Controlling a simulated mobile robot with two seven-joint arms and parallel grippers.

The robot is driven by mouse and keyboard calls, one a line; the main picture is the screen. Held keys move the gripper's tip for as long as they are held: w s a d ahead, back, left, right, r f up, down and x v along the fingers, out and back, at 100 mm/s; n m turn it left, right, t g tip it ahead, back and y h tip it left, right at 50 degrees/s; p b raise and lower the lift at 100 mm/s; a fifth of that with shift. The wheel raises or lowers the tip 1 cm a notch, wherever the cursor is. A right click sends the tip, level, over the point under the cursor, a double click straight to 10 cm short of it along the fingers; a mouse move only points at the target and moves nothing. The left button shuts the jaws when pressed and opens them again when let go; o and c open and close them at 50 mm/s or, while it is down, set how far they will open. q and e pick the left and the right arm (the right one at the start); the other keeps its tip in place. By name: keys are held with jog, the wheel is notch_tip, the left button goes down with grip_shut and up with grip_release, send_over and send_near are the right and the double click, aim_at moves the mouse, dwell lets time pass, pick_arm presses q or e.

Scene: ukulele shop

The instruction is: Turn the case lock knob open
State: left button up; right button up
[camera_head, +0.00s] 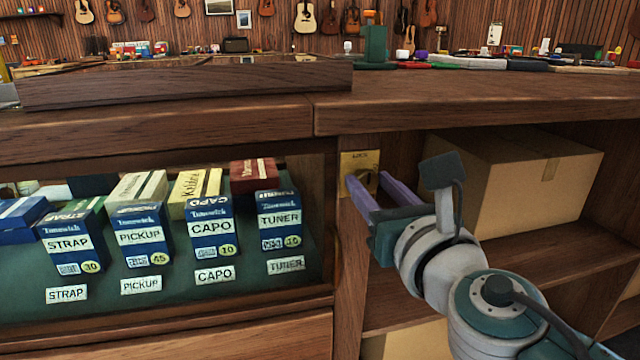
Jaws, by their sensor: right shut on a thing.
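The case lock is a brass plate (359,161) with small dark lettering on a wooden post, to the right of the display compartment. My right gripper (364,184) reaches it from the lower right. Its two purple fingers are at the lower part of the plate, shut on the lock knob. The knob is mostly hidden between the fingertips, so I cannot tell which way it is turned. My left gripper is not in view.
Left of the lock, strap, pickup, capo and tuner boxes (210,222) stand in the case. Right of it, a cardboard box (533,185) sits on an open shelf (560,268). The wooden counter (440,112) overhangs the lock.

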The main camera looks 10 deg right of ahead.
grip_shut()
jog(key=shift+m, duration=0.3)
jog(key=m+b, duration=0.1)
jog(key=m, duration=0.2)
jog(key=shift+f+m, duration=0.1)
jog(key=shift+m, duration=0.3)
jog(key=m+b, duration=0.1)
jog(key=m, duration=0.3)
jog(key=shift+d+m, duration=0.1)
jog(key=shift+m, duration=0.2)
jog(key=m+b, duration=0.1)
jog(key=m, duration=0.7)
jog(key=shift+f+m, duration=0.1)
jog(key=shift+m, duration=0.5)
jog(key=o, duration=0.9)
grip_release()
